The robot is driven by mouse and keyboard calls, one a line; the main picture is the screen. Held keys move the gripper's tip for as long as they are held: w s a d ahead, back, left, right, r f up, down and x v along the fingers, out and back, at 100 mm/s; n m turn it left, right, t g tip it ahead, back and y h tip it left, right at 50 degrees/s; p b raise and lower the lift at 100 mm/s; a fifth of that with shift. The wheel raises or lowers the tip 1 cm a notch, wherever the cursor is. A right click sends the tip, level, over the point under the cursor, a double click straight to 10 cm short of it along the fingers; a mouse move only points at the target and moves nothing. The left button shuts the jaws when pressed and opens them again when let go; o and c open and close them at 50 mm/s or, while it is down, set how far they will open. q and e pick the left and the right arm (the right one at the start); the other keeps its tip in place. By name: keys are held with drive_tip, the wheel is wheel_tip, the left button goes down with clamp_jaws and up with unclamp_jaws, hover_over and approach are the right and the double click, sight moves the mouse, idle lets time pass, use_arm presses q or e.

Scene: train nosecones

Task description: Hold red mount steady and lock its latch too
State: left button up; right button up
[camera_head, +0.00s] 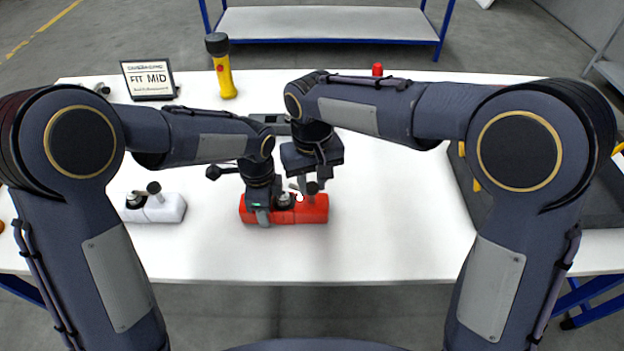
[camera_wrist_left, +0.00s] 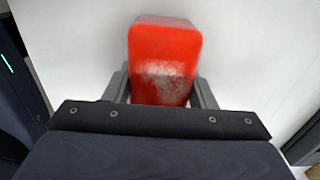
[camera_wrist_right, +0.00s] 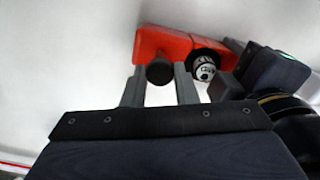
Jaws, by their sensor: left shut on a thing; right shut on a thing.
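The red mount (camera_head: 318,210) lies on the white table in front of me. It also shows in the left wrist view (camera_wrist_left: 165,50) and the right wrist view (camera_wrist_right: 160,42). My left gripper (camera_head: 262,214) is shut on the mount's left end, with one finger on each side of the red body (camera_wrist_left: 160,88). My right gripper (camera_head: 308,186) is over the mount's right part, shut on the dark round latch knob (camera_wrist_right: 159,72). A silver and black round fitting (camera_wrist_right: 203,68) sits on the mount beside the knob. The latch's exact angle is hard to tell.
A white mount (camera_head: 160,208) with a similar latch stands to the left. A yellow flashlight (camera_head: 223,75), a sign (camera_head: 149,80) and a small red object (camera_head: 377,70) stand at the back. A dark tray (camera_head: 480,190) is at right. The table front is clear.

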sight(312, 186)
drive_tip(key=n, duration=0.5)
drive_tip(key=shift+n, duration=0.3)
idle(0.4)
drive_tip(key=o, duration=1)
wheel_tip(312, 186, up, 12)
use_arm(q)
drive_tip(key=o, duration=1.2)
